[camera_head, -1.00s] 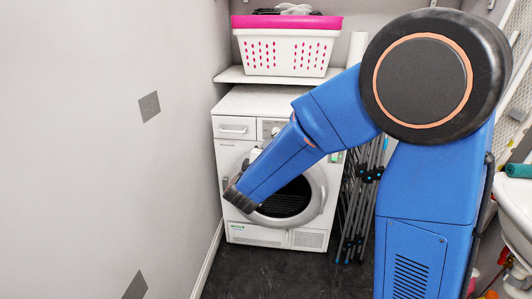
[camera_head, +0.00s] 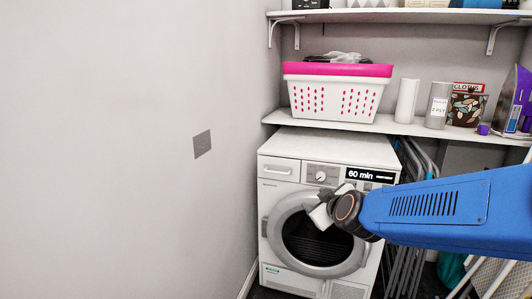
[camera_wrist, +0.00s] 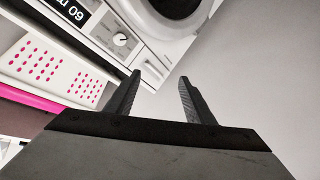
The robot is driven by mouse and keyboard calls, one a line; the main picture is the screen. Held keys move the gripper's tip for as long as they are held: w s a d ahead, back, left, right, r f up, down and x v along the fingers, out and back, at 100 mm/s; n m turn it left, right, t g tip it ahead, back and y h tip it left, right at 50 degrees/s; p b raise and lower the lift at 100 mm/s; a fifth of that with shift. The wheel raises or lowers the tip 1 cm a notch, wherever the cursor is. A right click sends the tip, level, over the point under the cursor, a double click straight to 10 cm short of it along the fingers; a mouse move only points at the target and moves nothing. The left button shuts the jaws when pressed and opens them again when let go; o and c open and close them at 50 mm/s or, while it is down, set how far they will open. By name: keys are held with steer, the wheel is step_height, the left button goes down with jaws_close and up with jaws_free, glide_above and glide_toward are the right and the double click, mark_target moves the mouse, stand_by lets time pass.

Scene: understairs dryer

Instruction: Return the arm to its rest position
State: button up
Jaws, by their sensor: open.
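My gripper (camera_wrist: 160,77) is open in the wrist view, with its two dark fingers apart and nothing between them. My blue arm enters from the right in the head view, and its dark wrist is in front of the dryer (camera_head: 280,185). The gripper's fingers cannot be made out clearly there. The white dryer has a round door (camera_head: 350,262) with a dark window, which looks closed, and its display reads 60 min. The wrist view shows the dryer's front tilted, with its knob (camera_wrist: 120,39) and display (camera_wrist: 68,10). My arm hides part of the dryer's right side.
A white basket with a pink rim (camera_head: 335,97) stands on a shelf above the dryer, beside paper rolls (camera_head: 407,100) and boxes. A folded rack (camera_head: 407,265) stands right of the dryer.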

steer(key=s+d+f+m+g, duration=0.2)
steer(key=s+d, duration=0.2)
steer(key=s, duration=0.6)
steer(key=s+d+f+m+g+h, duration=0.1)
steer(key=s+d, duration=0.4)
steer(key=s, duration=0.6)
steer(key=s+d+f+m+g+h, duration=0.1)
steer(key=s+d+f+m+g, duration=0.3)
steer(key=s, duration=0.6)
steer(key=shift+s+d+m+g, duration=0.2)
steer(key=shift+d+m+g, duration=0.2)
steer(key=shift+m+g, duration=0.25)
